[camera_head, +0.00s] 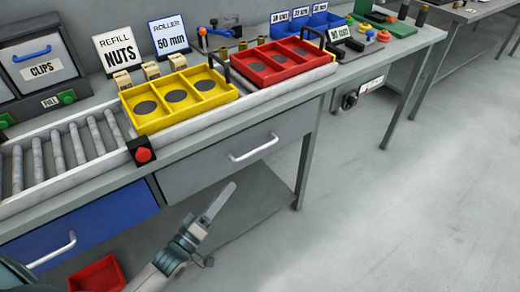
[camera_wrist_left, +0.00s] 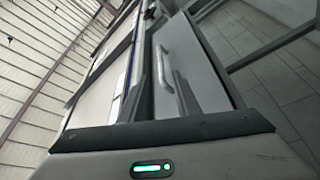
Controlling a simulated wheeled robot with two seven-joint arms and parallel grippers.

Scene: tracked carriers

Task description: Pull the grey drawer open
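The grey drawer (camera_head: 205,168) is under the workbench, to the right of the blue drawer, and its front looks flush with the bench. Its pale bar handle (camera_head: 254,148) runs across the front. My left gripper (camera_head: 226,192) is in front of and below the handle, apart from it in the head view. In the left wrist view the handle (camera_wrist_left: 168,62) shows beyond the fingertips, near the grey drawer front (camera_wrist_left: 205,75). The two fingers (camera_wrist_left: 162,82) look spread, with nothing visible between them. My right gripper is not in view.
A blue drawer (camera_head: 85,238) with its own handle is at left. A red bin (camera_head: 97,274) sits low beneath it. The bench leg (camera_head: 305,165) stands right of the grey drawer. Yellow (camera_head: 160,120) and red (camera_head: 262,75) trays are on the bench. The floor at right is clear.

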